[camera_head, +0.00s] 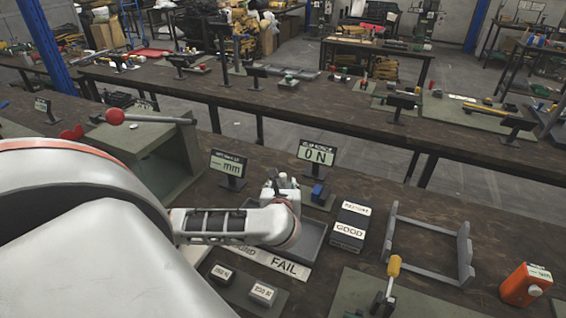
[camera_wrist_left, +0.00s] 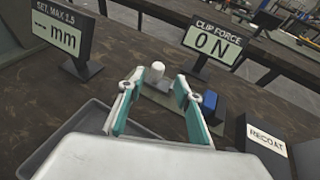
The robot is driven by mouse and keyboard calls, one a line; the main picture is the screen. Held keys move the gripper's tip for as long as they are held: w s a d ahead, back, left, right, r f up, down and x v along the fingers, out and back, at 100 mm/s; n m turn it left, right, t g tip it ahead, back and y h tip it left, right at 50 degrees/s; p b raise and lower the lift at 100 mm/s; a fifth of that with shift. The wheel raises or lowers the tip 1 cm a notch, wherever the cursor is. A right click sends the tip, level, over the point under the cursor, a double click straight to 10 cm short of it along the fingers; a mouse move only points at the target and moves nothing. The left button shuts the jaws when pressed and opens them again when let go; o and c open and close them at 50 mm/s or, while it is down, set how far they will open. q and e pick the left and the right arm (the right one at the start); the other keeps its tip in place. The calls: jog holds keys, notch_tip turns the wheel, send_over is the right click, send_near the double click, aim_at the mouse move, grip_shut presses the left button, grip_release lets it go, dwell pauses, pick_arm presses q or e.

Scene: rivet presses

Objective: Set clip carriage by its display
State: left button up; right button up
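The clip force display (camera_head: 317,153) reads 0 N; it also shows in the left wrist view (camera_wrist_left: 208,44). A green-grey base with a blue block (camera_head: 320,193) stands below the clip force display. I cannot tell for sure which part is the clip carriage. My left gripper (camera_wrist_left: 157,98) is open, its teal-padded fingers apart, with a white rounded knob (camera_wrist_left: 155,72) beyond and between the tips. Contact does not show. My right gripper is out of view.
A grey tray (camera_head: 312,240) lies under my left wrist, with a FAIL label (camera_head: 286,266) in front. A dark RECOAT/GOOD box (camera_head: 350,225), a grey frame (camera_head: 425,245), a yellow-handled tool (camera_head: 392,275) and an orange box (camera_head: 526,284) stand to the right. A green-grey press housing (camera_head: 150,150) is at left.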

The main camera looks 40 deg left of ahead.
aim_at(283, 178)
pick_arm(q)
jog(key=shift+w+a+f, duration=0.2)
jog(key=shift+a+f, duration=0.1)
jog(key=shift+a, duration=0.15)
jog(key=shift+x, duration=3.4)
grip_shut()
